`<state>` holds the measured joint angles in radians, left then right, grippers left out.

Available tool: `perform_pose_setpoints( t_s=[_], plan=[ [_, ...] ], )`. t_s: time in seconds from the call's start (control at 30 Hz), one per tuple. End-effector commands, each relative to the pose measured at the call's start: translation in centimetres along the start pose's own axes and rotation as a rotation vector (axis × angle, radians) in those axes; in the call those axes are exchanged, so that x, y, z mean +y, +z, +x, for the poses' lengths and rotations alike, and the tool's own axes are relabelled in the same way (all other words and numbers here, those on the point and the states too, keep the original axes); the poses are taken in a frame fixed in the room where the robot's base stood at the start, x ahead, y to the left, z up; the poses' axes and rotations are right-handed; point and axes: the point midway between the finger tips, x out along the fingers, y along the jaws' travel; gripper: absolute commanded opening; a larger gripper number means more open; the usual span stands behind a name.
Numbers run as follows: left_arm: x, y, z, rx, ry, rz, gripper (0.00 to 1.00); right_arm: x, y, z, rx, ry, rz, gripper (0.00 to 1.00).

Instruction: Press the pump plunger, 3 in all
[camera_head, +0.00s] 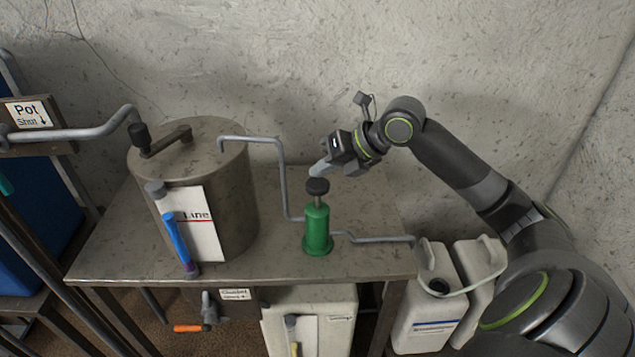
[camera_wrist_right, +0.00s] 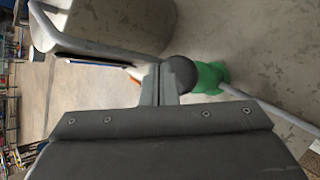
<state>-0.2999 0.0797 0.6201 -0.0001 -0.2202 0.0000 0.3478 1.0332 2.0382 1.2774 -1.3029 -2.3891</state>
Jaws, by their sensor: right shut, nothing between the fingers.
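The green pump (camera_head: 317,228) stands upright on the metal table. Its plunger has a black round knob (camera_head: 317,186), raised on a short stem above the green body. My right gripper (camera_head: 320,168) is shut and empty, with its fingertips just above the knob in the head view. In the right wrist view the shut fingers (camera_wrist_right: 158,84) lie beside the black knob (camera_wrist_right: 181,74), and part of the green pump body (camera_wrist_right: 211,77) shows behind it. I cannot tell whether the fingertips touch the knob. My left gripper is not in view.
A large metal pot (camera_head: 236,190) with a white label stands left of the pump. Grey pipes run from the pot to the pump and on to a white canister (camera_head: 428,318). The metal table (camera_head: 110,250) is bare in front. A wall rises behind.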

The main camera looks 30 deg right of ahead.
Motion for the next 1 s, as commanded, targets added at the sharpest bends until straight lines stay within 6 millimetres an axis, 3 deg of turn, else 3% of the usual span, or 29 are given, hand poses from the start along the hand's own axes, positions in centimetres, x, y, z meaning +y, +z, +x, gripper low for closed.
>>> perform_pose_setpoints(
  t_s=[1.0],
  plan=[
    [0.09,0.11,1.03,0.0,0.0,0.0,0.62,-0.65,-0.69,0.91,0.0,0.0,0.0,0.0]
  ],
)
